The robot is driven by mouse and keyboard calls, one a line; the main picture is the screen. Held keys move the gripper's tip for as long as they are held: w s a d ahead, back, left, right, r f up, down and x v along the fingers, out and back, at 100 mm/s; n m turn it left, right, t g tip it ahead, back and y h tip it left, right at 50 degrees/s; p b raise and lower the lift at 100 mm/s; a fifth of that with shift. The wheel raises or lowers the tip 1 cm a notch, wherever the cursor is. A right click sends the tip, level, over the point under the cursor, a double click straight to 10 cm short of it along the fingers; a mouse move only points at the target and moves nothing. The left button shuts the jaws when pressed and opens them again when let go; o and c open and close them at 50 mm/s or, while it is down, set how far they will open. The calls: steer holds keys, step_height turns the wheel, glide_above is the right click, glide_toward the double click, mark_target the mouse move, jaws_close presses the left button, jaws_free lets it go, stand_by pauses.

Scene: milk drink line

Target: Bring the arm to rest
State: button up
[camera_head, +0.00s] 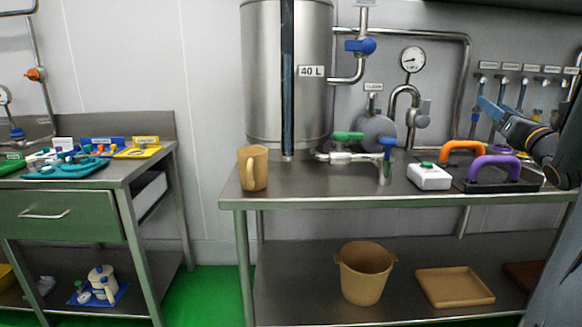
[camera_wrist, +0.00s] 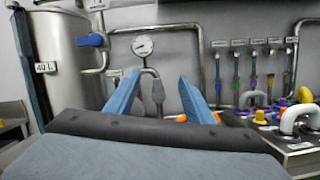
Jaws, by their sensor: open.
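My gripper (camera_head: 484,108) is at the right of the head view, raised above the bench with the orange and purple handles. In the wrist view its two blue fingers (camera_wrist: 152,98) stand apart with nothing between them. It is open and empty. My dark arm comes in from the right edge of the head view and hides part of the bench's right end.
A steel bench (camera_head: 330,187) carries a tan mug (camera_head: 253,168), a white box (camera_head: 429,177), an orange handle (camera_head: 463,149) and a purple handle (camera_head: 495,165). A 40 L tank (camera_head: 265,75) and pipes with a gauge (camera_head: 413,59) stand behind. A green-drawered cart (camera_head: 62,215) is at left.

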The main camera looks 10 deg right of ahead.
steer(key=w+a+f+m+g+b, duration=0.1)
steer(key=w+a+f+m+g, duration=0.3)
steer(key=a, duration=0.4)
steer(key=w+a+f+m+g+b, duration=0.1)
steer(key=w+a+f+m+b, duration=0.1)
steer(key=w+a+f+m, duration=0.4)
steer(key=s+a+f+m+g+y+b, duration=0.1)
steer(key=s+a+f+m+g, duration=0.15)
steer(key=a+f, duration=0.4)
steer(key=s+a+f+m+g+b, duration=0.15)
steer(key=a+f+m, duration=0.25)
steer(key=a, duration=0.5)
steer(key=s+a+f+m+g+y+b, duration=0.1)
steer(key=s+a+f+m+g, duration=0.2)
steer(key=s+a+f, duration=0.35)
steer(key=s+a+f+m+g+y+b, duration=0.1)
steer(key=s+a+f+m+g, duration=0.25)
steer(key=s+a, duration=0.5)
steer(key=s+a+f+m+g+y, duration=0.1)
steer(key=s+a+f+m+g, duration=0.15)
steer(key=s+a, duration=0.45)
steer(key=s+a+f+m+g, duration=0.2)
steer(key=s+a+m+g, duration=0.1)
steer(key=s, duration=0.8)
steer(key=d+r+m+p, duration=0.3)
steer(key=d+r+p, duration=0.6)
steer(key=p, duration=0.8)
steer(key=shift+w+d+r+p, duration=0.2)
steer(key=shift+w+r+p, duration=0.15)
steer(key=shift+r, duration=0.45)
